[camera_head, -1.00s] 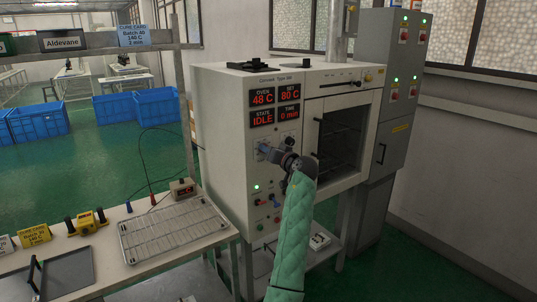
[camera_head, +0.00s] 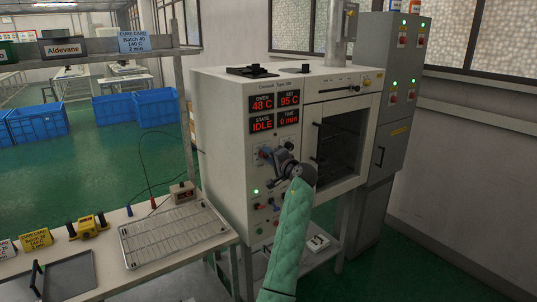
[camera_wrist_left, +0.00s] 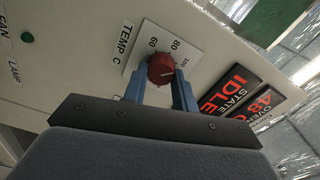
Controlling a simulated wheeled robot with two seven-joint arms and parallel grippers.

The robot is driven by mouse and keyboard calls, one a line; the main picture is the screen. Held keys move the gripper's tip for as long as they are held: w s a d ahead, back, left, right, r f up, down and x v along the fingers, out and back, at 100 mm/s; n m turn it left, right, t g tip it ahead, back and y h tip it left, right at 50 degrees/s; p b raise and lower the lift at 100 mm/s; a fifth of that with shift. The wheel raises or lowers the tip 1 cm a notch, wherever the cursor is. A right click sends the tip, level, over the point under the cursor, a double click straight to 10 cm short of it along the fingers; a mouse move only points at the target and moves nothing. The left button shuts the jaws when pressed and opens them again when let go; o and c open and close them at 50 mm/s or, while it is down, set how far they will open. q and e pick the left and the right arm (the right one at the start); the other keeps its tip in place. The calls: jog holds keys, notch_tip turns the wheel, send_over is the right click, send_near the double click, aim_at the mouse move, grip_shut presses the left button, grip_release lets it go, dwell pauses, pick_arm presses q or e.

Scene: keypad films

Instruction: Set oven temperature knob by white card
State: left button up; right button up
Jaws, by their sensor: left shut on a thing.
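My left gripper (camera_head: 277,158), on a green-sleeved arm, is at the front panel of the cream oven (camera_head: 222,130). In the left wrist view its blue fingers (camera_wrist_left: 160,84) are shut on the red temperature knob (camera_wrist_left: 161,70), on a dial marked TEMP C. The gripper mostly hides the knob in the head view. The oven display (camera_head: 274,111) reads OVEN 48 C, SET 95 C, STATE IDLE, TIME 0 min. My right gripper is out of view.
A pale blue cure card (camera_head: 133,41) on the shelf rail reads Batch 40, 140 C. A wire-rack tray (camera_head: 175,235) lies near the bench's right end. Switches sit below the knob.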

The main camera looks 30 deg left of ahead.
pick_arm(q)
jog(key=shift+m, duration=0.6)
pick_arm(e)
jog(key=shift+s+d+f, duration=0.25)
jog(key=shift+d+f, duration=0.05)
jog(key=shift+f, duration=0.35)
pick_arm(q)
jog(key=o, duration=1)
jog(key=shift+w+d, duration=0.1)
jog(key=shift+w, duration=0.05)
jog(key=shift+c, duration=0.2)
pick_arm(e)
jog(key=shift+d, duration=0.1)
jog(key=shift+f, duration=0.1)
pick_arm(q)
jog(key=b+v, duration=0.3)
jog(key=v, duration=0.4)
jog(key=shift+s+d, duration=0.2)
jog(key=shift+d, duration=0.15)
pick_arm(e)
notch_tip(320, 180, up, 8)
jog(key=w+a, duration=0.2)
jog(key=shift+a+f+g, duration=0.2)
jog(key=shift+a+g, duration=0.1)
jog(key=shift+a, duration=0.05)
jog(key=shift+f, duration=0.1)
